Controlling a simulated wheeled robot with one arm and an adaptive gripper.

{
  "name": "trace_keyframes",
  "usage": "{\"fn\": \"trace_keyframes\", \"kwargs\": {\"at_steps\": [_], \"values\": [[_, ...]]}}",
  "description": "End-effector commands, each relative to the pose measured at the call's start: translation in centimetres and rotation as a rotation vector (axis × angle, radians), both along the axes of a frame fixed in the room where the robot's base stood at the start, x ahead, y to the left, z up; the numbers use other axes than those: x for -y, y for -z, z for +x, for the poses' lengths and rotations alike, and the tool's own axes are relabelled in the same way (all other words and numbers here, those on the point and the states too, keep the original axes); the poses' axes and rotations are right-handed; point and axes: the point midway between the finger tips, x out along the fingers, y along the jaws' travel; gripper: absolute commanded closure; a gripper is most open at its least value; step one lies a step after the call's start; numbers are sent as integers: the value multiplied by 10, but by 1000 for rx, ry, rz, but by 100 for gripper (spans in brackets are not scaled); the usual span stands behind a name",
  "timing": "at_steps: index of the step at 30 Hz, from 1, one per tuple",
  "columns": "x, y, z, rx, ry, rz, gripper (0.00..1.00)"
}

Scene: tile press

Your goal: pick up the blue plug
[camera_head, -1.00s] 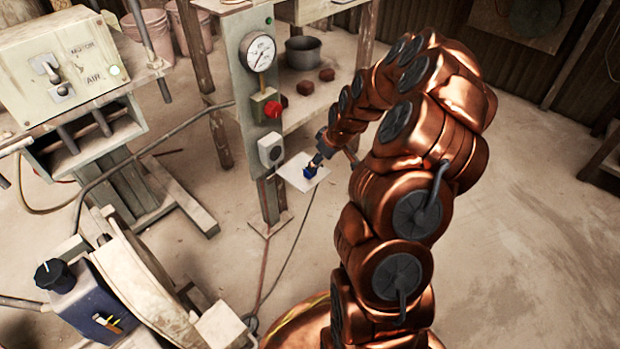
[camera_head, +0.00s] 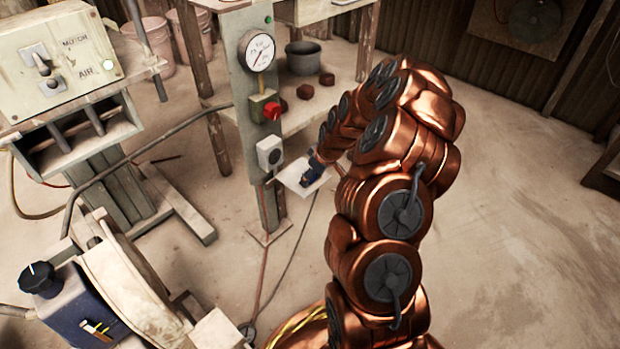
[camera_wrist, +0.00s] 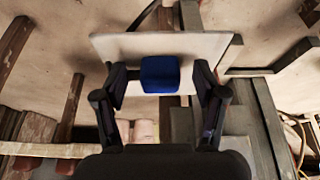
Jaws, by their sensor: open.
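The blue plug (camera_wrist: 160,75) is a small blue block with rounded edges. In the wrist view it sits on a pale flat plate (camera_wrist: 206,45), between the two fingers of my gripper (camera_wrist: 160,82). The fingers are open, one on each side of the plug, with gaps visible beside it. In the head view my gripper (camera_head: 313,168) is at the pale plate (camera_head: 295,182) by the post, and it largely hides the plug there.
A grey post carries a gauge (camera_head: 257,52), a red button (camera_head: 272,111) and a white socket box (camera_head: 270,152). A shelf behind it holds a grey pot (camera_head: 303,57) and brown blocks (camera_head: 305,91). A control box (camera_head: 50,65) stands left. Floor at right is clear.

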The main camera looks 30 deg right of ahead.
Motion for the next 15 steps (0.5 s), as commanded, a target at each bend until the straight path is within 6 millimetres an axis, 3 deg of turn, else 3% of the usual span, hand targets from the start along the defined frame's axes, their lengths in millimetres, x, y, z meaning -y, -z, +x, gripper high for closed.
{"fn": "trace_keyframes", "kwargs": {"at_steps": [2,15], "values": [[0,0,0,0,0,0,33],[0,0,0,0,0,0,79]]}}
